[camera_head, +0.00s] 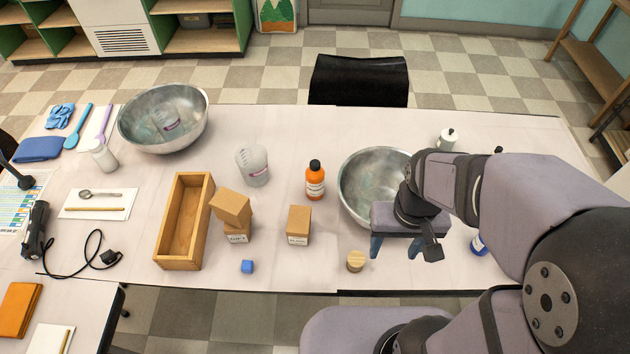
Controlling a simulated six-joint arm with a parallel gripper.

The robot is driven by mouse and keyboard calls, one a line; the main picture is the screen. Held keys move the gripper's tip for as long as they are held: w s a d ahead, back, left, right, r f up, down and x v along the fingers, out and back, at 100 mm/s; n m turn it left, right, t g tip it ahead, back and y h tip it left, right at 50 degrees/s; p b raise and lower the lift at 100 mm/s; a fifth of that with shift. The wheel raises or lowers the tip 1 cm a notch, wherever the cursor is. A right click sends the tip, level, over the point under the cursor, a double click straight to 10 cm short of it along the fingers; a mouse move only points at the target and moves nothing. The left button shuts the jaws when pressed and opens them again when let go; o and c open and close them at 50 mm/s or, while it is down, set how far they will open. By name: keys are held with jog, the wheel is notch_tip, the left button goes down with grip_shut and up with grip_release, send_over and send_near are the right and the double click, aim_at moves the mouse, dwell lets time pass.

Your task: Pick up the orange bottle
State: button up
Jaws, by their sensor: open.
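An orange bottle (315,182) with a black cap and a white label stands upright near the middle of the table. My gripper (396,250) is open, with its fingers apart and nothing seen between them. It is to the right of the bottle and nearer the front edge, in front of the right metal bowl. The gripper and the bottle are well apart. The whole bottle is in plain view.
A metal bowl (352,185) stands just right of the bottle, partly behind my arm. A clear beaker (252,167) is to its left. Cardboard boxes (298,225), a wooden tray (165,222) and a small wooden piece (355,261) are nearer the front. Bare table lies behind the bottle.

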notch_tip(320, 180, up, 5)
jog(key=n+t+y+b, duration=0.2)
jog(key=n+t+b, duration=0.2)
jog(key=b, duration=1)
send_over(318, 176)
jog(key=f, duration=1.9)
jog(key=shift+s+d, duration=0.1)
jog(key=shift+s, duration=0.15)
jog(key=shift+p+x, duration=1)
jog(key=shift+x, duration=2.55)
jog(key=shift+w, duration=0.1)
jog(key=shift+r, duration=0.1)
jog(key=c, duration=1.1)
jog(key=shift+r, duration=0.1)
